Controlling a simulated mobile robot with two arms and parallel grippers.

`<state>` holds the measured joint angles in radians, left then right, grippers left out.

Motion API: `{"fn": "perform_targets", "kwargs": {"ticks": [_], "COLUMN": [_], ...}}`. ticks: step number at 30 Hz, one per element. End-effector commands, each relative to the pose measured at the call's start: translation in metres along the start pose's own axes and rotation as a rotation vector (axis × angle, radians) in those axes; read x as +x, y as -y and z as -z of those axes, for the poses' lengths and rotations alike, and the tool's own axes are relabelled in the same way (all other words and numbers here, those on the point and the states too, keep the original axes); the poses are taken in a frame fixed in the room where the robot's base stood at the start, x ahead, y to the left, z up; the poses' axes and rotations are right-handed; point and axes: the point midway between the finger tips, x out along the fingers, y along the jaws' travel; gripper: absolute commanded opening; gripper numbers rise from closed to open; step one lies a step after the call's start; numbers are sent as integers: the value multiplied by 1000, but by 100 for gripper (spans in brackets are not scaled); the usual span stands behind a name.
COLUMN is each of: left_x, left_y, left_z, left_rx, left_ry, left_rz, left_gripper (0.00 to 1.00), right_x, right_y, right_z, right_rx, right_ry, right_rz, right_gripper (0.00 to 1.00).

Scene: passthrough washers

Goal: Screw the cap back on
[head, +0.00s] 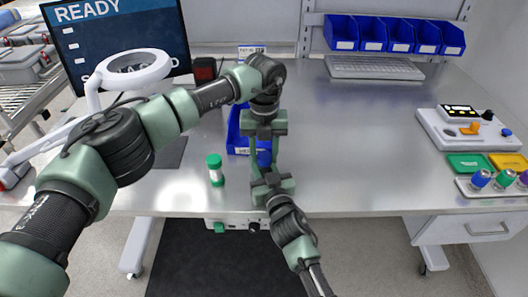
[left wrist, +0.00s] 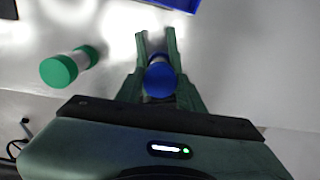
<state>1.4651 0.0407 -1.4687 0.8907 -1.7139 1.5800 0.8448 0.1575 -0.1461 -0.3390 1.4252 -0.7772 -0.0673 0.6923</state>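A blue round cap or bottle end (left wrist: 160,80) shows in the left wrist view, with a pale part just beyond it. Green fingers flank it closely on both sides. In the head view the blue piece (head: 264,158) is partly covered by fingers. My left gripper (head: 263,145) points down over it from above. My right gripper (head: 265,160) reaches it from the near side. Their fingers overlap in the picture, so I cannot tell which one grips it, or whether cap and bottle touch. A separate bottle with a green cap (head: 215,169) stands upright to the left, also in the left wrist view (left wrist: 60,70).
A blue bin (head: 238,132) lies just behind the grippers. A lamp (head: 135,68) and a monitor (head: 115,35) stand at the left. Several small capped containers (head: 480,180) are at the far right. The table's middle right is clear.

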Motion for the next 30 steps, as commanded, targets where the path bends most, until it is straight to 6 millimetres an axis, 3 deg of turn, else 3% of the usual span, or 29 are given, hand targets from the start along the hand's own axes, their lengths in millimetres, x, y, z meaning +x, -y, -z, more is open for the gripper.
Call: {"fn": "perform_targets", "kwargs": {"ticks": [1, 3, 10, 24, 28, 30], "left_x": [0, 0, 0, 0, 0, 0], "left_y": [0, 0, 0, 0, 0, 0], "left_z": [0, 0, 0, 0, 0, 0], "left_rx": [0, 0, 111, 1087, 1294, 1281], "left_ry": [0, 0, 0, 0, 1, 1], "left_rz": [0, 0, 0, -2, -1, 0], "left_gripper": [14, 0, 0, 0, 0, 0], "right_x": [0, 0, 0, 0, 0, 0], "right_y": [0, 0, 0, 0, 0, 0], "right_z": [0, 0, 0, 0, -1, -1], "right_rx": [0, 0, 0, 0, 0, 0], "right_ry": [1, 1, 1, 1, 1, 1], "right_rz": [0, 0, 0, -1, -1, -1], "right_gripper": [0, 0, 0, 0, 0, 0]}}
